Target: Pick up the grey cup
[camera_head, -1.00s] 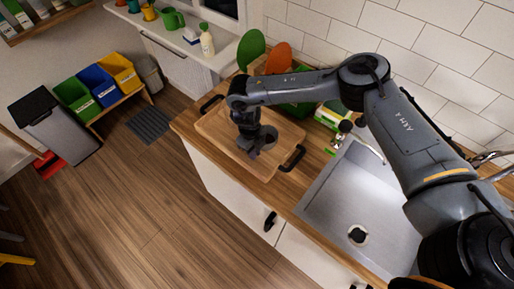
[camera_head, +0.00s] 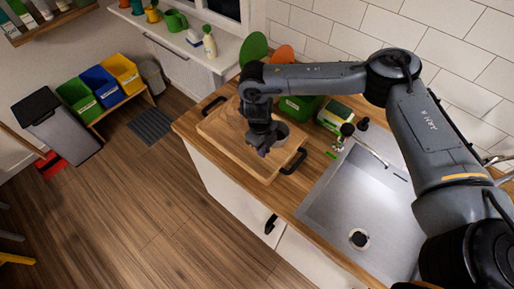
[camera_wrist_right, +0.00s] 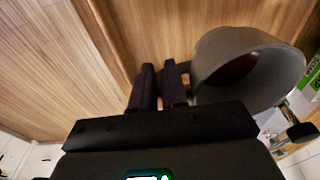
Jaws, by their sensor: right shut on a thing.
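The grey cup (camera_head: 284,131) shows in the head view beside my right gripper (camera_head: 263,150), over the wooden tray and partly hidden by the gripper. In the right wrist view the cup (camera_wrist_right: 228,55) is to the right of the fingers (camera_wrist_right: 159,88), with its round opening turned to the right and a dark brown inside showing. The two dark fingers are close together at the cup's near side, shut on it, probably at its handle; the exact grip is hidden. I cannot tell how far the cup is above the tray. My left gripper is not in view.
The wooden tray (camera_head: 220,132) with black handles lies on the counter. The metal sink (camera_head: 335,205) is to the right. A green box (camera_head: 335,113) and green and orange round items stand behind.

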